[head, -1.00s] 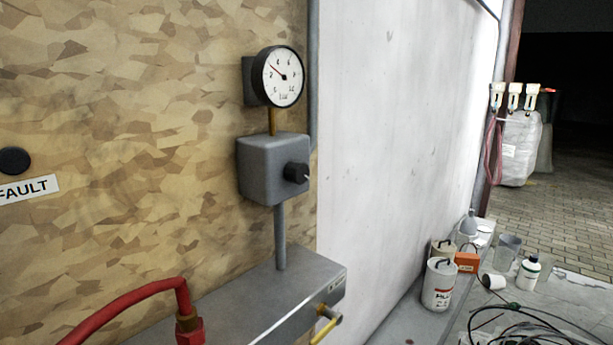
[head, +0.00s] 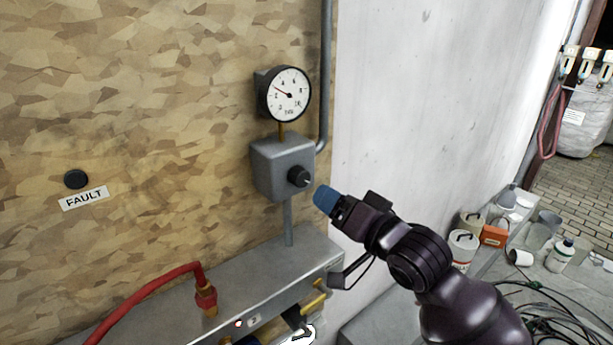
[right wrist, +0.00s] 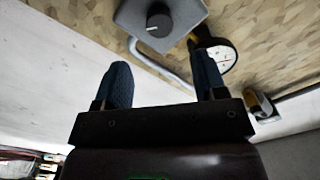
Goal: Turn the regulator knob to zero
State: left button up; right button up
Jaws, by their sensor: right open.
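The regulator is a grey box (head: 283,167) on the wooden wall with a black knob (head: 299,177) on its face; a small pale mark shows on the knob. Above it is a round white gauge (head: 289,94), its red needle pointing to the upper left. My right gripper (head: 325,200) is just right of and below the knob, apart from it, with blue fingertips. In the right wrist view my right gripper (right wrist: 163,78) is open and empty. The knob (right wrist: 158,24) shows beyond the gap between the fingers. I cannot make out my left gripper.
A grey metal ledge (head: 262,272) with a red hose (head: 150,298) and yellow handle (head: 313,303) lies below. A grey pipe (head: 326,80) runs beside the gauge. A FAULT label (head: 83,198) is at left. Cans, a bottle (head: 560,255) and cables lie at right.

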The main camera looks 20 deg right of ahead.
aim_at(304, 180)
jog(key=p+x, duration=0.1)
jog(key=x, duration=0.8)
jog(key=shift+f, duration=0.1)
jog(key=shift+s, duration=0.1)
jog(key=c, duration=0.9)
